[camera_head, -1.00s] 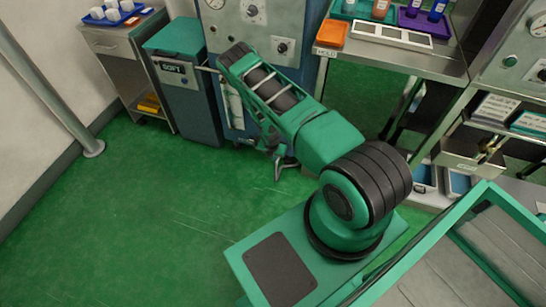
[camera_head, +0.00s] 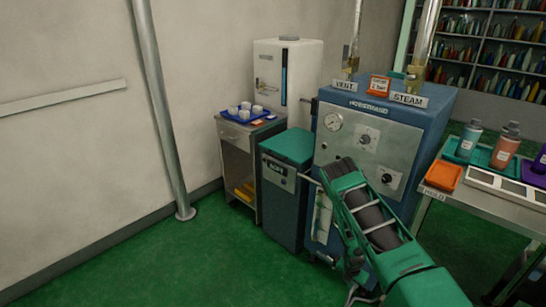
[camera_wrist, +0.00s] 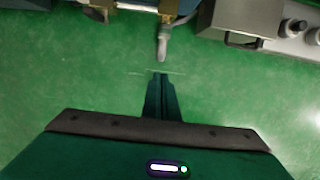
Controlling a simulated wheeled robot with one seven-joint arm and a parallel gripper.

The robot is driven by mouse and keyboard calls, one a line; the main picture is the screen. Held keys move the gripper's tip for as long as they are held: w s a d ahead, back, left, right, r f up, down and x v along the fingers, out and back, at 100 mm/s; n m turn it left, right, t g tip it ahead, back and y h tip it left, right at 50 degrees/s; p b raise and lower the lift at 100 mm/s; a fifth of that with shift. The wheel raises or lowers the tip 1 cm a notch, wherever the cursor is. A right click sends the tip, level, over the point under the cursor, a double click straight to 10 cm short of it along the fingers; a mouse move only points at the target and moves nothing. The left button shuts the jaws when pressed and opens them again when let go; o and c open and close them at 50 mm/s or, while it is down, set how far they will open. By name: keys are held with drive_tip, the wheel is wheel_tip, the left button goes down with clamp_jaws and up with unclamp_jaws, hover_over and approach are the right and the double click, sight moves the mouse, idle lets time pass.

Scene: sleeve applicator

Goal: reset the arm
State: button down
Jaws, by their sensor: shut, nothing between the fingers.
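My green arm (camera_head: 385,225) rises from the bottom edge in the head view, bent over at its top in front of the blue steam machine (camera_head: 385,130). My gripper is best seen in the wrist view (camera_wrist: 160,82), pointing over the green floor (camera_wrist: 70,90). Its two dark fingers are together with nothing between them. In the head view its end is low and mostly hidden by the arm and the bottom edge.
A bin with a green lid (camera_head: 287,147) and a cart (camera_head: 237,165) with a blue tray of white cups (camera_head: 249,115) stand left of the machine. A table with bottles and an orange tray (camera_head: 443,177) stands right. Floor at lower left is clear.

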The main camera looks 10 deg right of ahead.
drive_tip(key=d+r+m, duration=0.3)
drive_tip(key=r+m, duration=0.8)
drive_tip(key=r, duration=2)
drive_tip(key=s+r+m+g, duration=0.1)
drive_tip(key=s+r+m, duration=0.4)
drive_tip(key=r, duration=0.7)
drive_tip(key=s+a+r+m+y, duration=0.1)
drive_tip(key=s+a+r+m, duration=0.2)
drive_tip(key=s+r+m, duration=0.85)
drive_tip(key=s+a+r+m, duration=0.2)
drive_tip(key=s+r, duration=0.2)
drive_tip(key=s, duration=0.5)
drive_tip(key=s+a+r+m+y, duration=0.1)
drive_tip(key=s+a+r+m, duration=0.1)
drive_tip(key=s, duration=0.8)
wheel_tip(320, 180, up, 2)
drive_tip(key=shift+a+r+g, duration=0.2)
drive_tip(key=shift+a+g, duration=0.1)
drive_tip(key=shift+a, duration=0.2)
drive_tip(key=shift+s, duration=0.15)
